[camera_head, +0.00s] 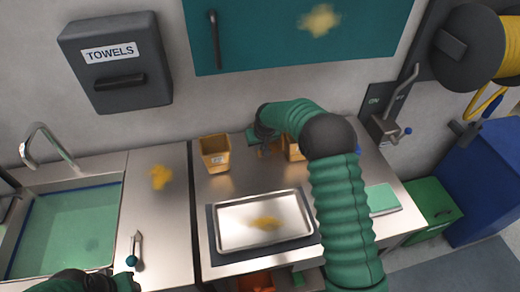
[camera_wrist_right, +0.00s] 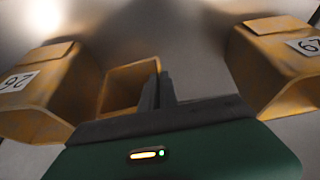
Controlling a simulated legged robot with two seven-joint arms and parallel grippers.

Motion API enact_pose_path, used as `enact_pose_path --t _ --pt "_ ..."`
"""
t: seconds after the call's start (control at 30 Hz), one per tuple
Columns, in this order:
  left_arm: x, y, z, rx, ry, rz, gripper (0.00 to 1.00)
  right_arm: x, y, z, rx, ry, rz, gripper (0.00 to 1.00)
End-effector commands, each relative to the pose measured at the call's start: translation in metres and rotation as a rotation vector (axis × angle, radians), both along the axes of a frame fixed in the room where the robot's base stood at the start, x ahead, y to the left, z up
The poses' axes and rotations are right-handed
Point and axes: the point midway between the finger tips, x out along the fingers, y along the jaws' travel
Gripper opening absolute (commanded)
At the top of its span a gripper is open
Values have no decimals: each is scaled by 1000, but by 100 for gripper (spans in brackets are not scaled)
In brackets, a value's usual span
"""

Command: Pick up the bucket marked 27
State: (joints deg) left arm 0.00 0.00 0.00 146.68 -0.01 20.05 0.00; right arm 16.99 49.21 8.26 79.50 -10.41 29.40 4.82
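An orange-yellow bucket (camera_head: 215,153) with a small white label stands at the back of the steel counter. Another bucket (camera_head: 293,148) is partly hidden behind my right arm. In the wrist view, one bucket (camera_wrist_right: 38,92) at left bears a label that seems to read 26. One at right (camera_wrist_right: 280,65) bears a tilted label, perhaps 29. A middle bucket (camera_wrist_right: 128,88) shows its open mouth; its label is hidden. My right gripper (camera_wrist_right: 158,88) has its fingers close together at this bucket's right wall, seemingly pinching it. My left gripper (camera_head: 122,284) is at the bottom edge, fingertips unclear.
A metal tray (camera_head: 290,232) with a yellow stain lies in front of the buckets. A sink (camera_head: 118,195) is at left, with a towel dispenser (camera_head: 117,85) above. A teal cabinet (camera_head: 260,45) hangs over the counter. A lever fixture (camera_head: 388,127) stands at right.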

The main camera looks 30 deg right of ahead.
Motion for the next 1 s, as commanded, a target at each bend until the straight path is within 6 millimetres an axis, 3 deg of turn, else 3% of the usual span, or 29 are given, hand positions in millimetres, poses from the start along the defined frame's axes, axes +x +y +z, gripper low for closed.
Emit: enact_pose_path --t 0.73,0.87,1.0 --pt "0 0 0 0 0 0 36 1 0 2 1 -2 1 0" --pt "0 0 -3 0 0 0 36 2 0 18 1 -7 1 0" --pt "0 0 -8 0 0 0 36 2 0 52 -1 -10 1 0"
